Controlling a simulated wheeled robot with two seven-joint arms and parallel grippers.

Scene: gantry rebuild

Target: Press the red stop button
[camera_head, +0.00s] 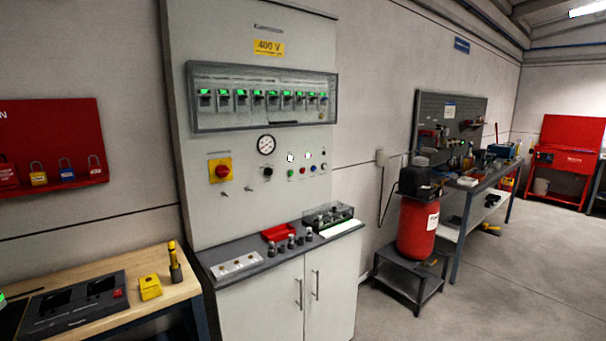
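A tall grey electrical cabinet (222,212) stands left of centre with a control row across its front. A small red button (302,170) sits in a row of small coloured buttons, between a green button (290,173) and a blue one (313,168); no label on it is readable. A larger red rotary-looking knob (222,171) on a yellow plate is further left on the same panel. A black selector knob (267,172) lies between them. Neither of my grippers can be made out in this view.
A dark counter (222,254) with a red tray (278,232) juts out below the panel. A wooden bench (182,285) stands at left under a red padlock board (60,135). A red tank (417,230) is at right, with open floor in front.

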